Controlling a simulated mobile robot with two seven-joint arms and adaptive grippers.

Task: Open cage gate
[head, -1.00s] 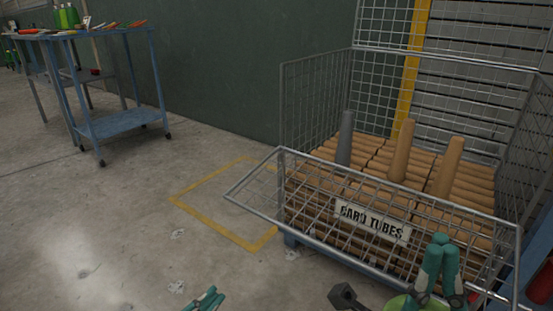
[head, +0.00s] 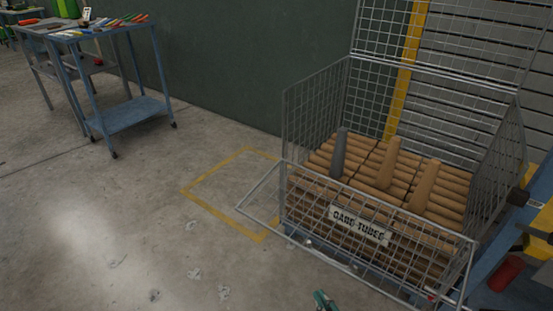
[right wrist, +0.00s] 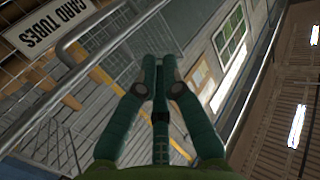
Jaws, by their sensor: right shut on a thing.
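The cage (head: 305,110) of card tubes stands at the right in the head view. Its wire gate (head: 268,225) leans outward at the front; its metal frame sticks out left of the "CARD TUBES" sign (head: 360,225). In the head view only a green tip of my right gripper (head: 323,299) shows at the bottom edge. My left gripper is out of view.
A blue trolley (head: 128,118) with tools stands at the upper left. A yellow floor outline (head: 215,208) lies left of the cage. A blue frame and a red cylinder (head: 505,273) are at the right.

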